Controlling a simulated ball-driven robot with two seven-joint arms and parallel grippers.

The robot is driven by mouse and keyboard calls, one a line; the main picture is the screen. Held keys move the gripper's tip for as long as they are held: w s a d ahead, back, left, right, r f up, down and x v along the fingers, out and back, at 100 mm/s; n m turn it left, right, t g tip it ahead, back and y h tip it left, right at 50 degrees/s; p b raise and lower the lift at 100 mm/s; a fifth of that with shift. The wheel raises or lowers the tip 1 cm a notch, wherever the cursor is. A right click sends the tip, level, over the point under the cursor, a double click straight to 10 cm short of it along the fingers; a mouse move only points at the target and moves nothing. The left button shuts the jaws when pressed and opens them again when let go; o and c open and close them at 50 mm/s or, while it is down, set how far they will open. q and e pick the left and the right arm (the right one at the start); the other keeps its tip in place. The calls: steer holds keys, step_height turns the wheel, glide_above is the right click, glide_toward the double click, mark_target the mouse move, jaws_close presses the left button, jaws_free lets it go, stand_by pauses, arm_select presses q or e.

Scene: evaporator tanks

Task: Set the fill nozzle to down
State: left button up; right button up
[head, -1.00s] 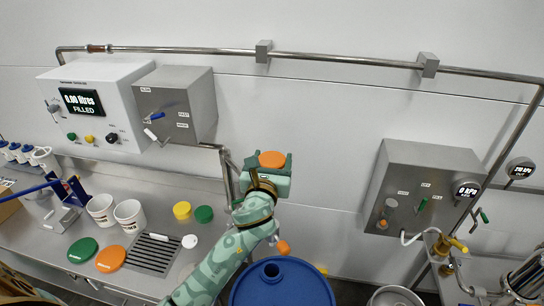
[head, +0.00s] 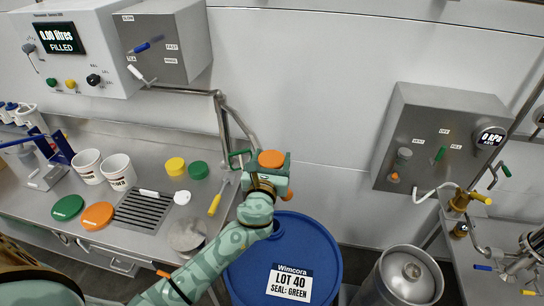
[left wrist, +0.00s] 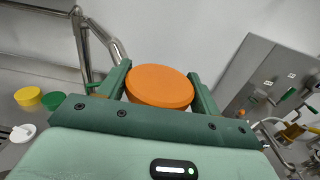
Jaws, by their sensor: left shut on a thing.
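The metal filler pipe (head: 180,91) runs right from the grey lever box (head: 172,58) and bends down behind my left gripper; its nozzle end I cannot make out. The box carries a blue lever (head: 147,46) and a white lever (head: 137,75); I cannot read their labels surely. My left gripper (head: 271,166) is shut on an orange cap, held in front of the pipe and above the back of the blue drum (head: 325,252). In the left wrist view the orange cap (left wrist: 160,88) sits between both fingers. My right gripper is not in view.
Yellow (head: 175,166) and green (head: 199,171) caps, white cups (head: 118,172) and a drain grate (head: 143,210) are on the left bench. A metal keg (head: 407,275) stands right of the drum. A grey control box (head: 440,140) hangs at right. Open wall lies between.

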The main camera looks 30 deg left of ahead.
arm_select(q)
steer(key=shift+s+f, duration=0.1)
steer(key=shift+f, duration=0.25)
steer(key=o, duration=1.4)
steer(key=shift+r, duration=0.1)
steer(key=v, duration=1.6)
steer(key=shift+s, duration=0.1)
